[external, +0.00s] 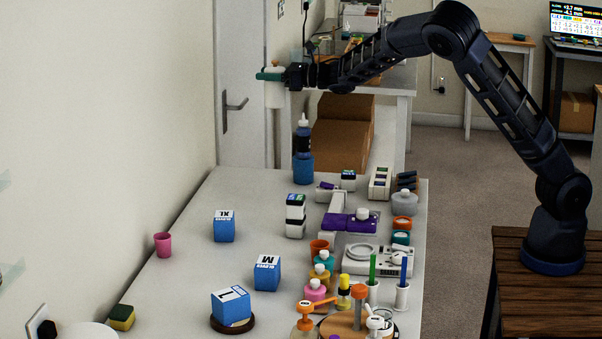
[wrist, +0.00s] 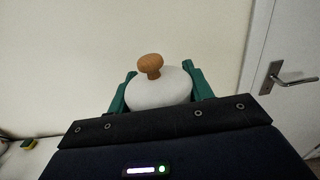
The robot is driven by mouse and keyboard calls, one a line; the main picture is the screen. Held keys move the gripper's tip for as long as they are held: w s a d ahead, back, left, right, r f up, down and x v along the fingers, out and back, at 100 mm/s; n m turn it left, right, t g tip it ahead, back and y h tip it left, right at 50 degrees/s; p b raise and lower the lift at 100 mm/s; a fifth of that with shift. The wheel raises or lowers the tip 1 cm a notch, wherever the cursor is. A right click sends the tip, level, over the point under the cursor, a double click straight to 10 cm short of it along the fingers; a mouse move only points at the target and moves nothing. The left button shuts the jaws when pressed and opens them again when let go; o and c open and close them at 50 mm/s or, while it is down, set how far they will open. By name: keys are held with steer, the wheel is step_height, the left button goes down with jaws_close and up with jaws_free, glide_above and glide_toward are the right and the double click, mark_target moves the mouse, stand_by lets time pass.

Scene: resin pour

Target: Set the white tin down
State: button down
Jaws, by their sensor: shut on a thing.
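The white tin (external: 274,92) is held upright in the air by my gripper (external: 270,76), above the far left part of the bench, in front of the door. In the wrist view the tin (wrist: 162,92) shows from above as a rounded white top with a brown knob (wrist: 150,66). The green fingers of my gripper (wrist: 158,90) close on its two sides. The tin's underside is clear of the bench (external: 190,262) in the external view.
A blue bottle (external: 303,150) stands at the far end of the bench. Blue glove boxes (external: 224,226) and a pink cup (external: 163,245) stand on the left. Several jars, a scale and tools crowd the right side. The far left bench top is bare. A wall borders the left edge.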

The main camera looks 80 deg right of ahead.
mark_target(282, 93)
steer(key=s+f+y, duration=0.1)
steer(key=f, duration=0.1)
steer(key=s+d+f+n+y, duration=0.1)
steer(key=f, duration=0.1)
steer(key=s+f+y, duration=0.1)
steer(key=f, duration=0.1)
steer(key=shift+s+d+f+n, duration=0.1)
steer(key=shift+s+d+n, duration=0.15)
steer(key=shift+d+n, duration=0.15)
steer(key=s+a+r+n+g+y, duration=0.45)
steer(key=s+a, duration=0.25)
steer(key=s, duration=0.2)
steer(key=s+a+r+n+g+y, duration=0.3)
steer(key=s+a+y, duration=0.2)
steer(key=s+a, duration=0.3)
steer(key=s+a+r+n+g+y, duration=0.4)
steer(key=s+a+y, duration=0.1)
steer(key=s, duration=0.5)
steer(key=shift+t+h, duration=0.25)
steer(key=f, duration=3)
steer(key=shift+w+a+f, duration=0.1)
steer(key=shift+w+f, duration=0.15)
steer(key=c, duration=0.6)
jaws_free()
steer(key=shift+f, duration=0.1)
